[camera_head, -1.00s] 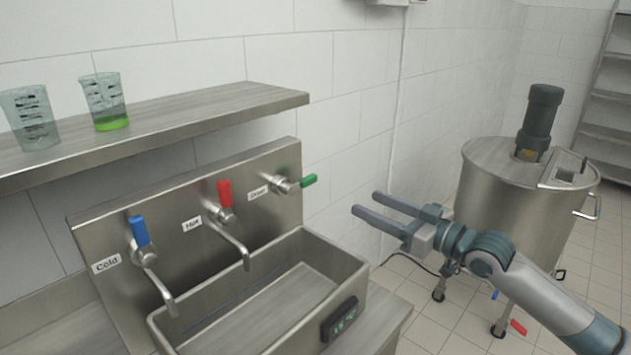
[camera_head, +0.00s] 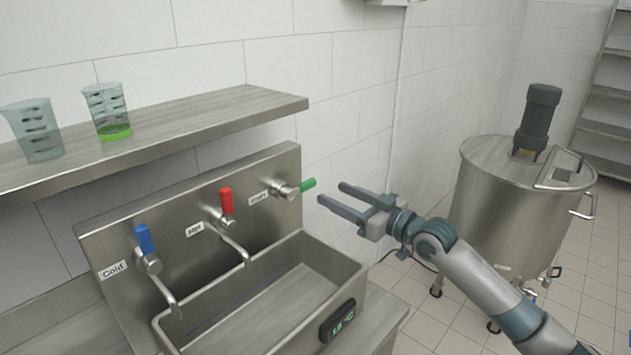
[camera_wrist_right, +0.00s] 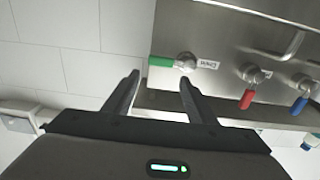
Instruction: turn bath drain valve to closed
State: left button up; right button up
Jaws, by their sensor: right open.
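The drain valve with a green handle (camera_head: 307,185) sits at the right end of the steel back panel, by a label. Its handle points right, roughly level. My right gripper (camera_head: 332,194) is open and empty, just to the right of the green handle and apart from it. In the right wrist view the green handle (camera_wrist_right: 160,62) lies ahead of the gap between the open fingers (camera_wrist_right: 160,80). The left gripper is not in view.
The red hot valve (camera_head: 226,201) and blue cold valve (camera_head: 144,239) are left of the drain valve. The sink basin (camera_head: 360,275) with a digital display (camera_head: 338,321) lies below. A shelf (camera_head: 200,118) with two beakers is above. A steel tank (camera_head: 500,225) stands right.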

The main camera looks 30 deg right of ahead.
aim_at(310, 183)
jog(key=shift+p+x, duration=1.15)
jog(key=shift+x, duration=2.7)
jog(key=c, duration=1.2)
